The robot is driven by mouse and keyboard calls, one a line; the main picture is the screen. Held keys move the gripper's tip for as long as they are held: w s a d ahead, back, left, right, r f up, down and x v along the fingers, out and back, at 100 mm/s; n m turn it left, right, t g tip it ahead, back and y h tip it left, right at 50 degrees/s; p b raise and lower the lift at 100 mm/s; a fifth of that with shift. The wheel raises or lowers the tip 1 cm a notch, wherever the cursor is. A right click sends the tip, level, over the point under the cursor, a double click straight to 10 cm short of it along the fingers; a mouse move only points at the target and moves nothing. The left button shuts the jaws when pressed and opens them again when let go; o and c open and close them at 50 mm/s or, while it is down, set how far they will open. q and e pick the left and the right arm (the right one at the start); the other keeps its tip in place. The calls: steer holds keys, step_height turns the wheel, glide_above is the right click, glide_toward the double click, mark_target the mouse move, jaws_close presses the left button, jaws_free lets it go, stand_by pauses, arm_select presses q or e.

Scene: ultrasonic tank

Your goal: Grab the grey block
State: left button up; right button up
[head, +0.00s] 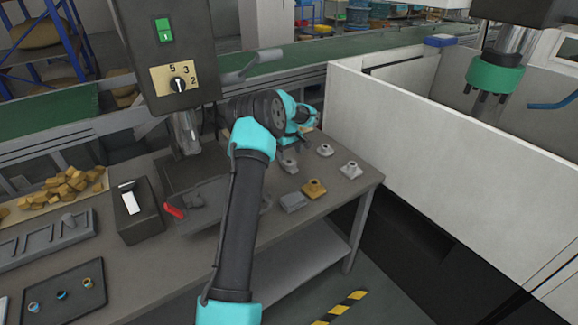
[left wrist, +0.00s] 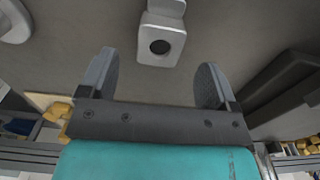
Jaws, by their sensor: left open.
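A plain grey block (head: 293,202) lies on the dark table near its front edge, left of a brown block with a knob. My left gripper (head: 300,130) is above the back right part of the table, behind the grey block; its fingertips are hard to make out in the head view. In the left wrist view, my left gripper (left wrist: 157,78) is open and empty, its two fingers wide apart. A grey part with a dark round hole (left wrist: 160,30) lies beyond the gap between the fingers, apart from them; I cannot tell which head-view piece it is. My right gripper is not in view.
Grey knobbed parts (head: 350,169) and the brown block (head: 314,188) stand close by. A drill-press-like machine (head: 165,55) rises left of my arm, with a red-handled vise (head: 185,207) below. A white enclosure wall (head: 430,140) stands to the right.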

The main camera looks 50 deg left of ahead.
mark_target(289, 162)
arm_select(q)
steer(key=shift+f, duration=2.6)
steer(key=c, duration=1.1)
steer(key=shift+c, duration=0.2)
steer(key=shift+r, duration=0.1)
steer(key=shift+a+r, duration=0.1)
steer(key=shift+r, duration=1.6)
steer(key=s+d, duration=0.3)
steer(key=d, duration=0.1)
steer(key=s+d+r, duration=0.1)
steer(key=s+d, duration=0.6)
steer(key=d, duration=0.1)
steer(key=shift+s+r, duration=0.25)
steer(key=shift+s, duration=0.05)
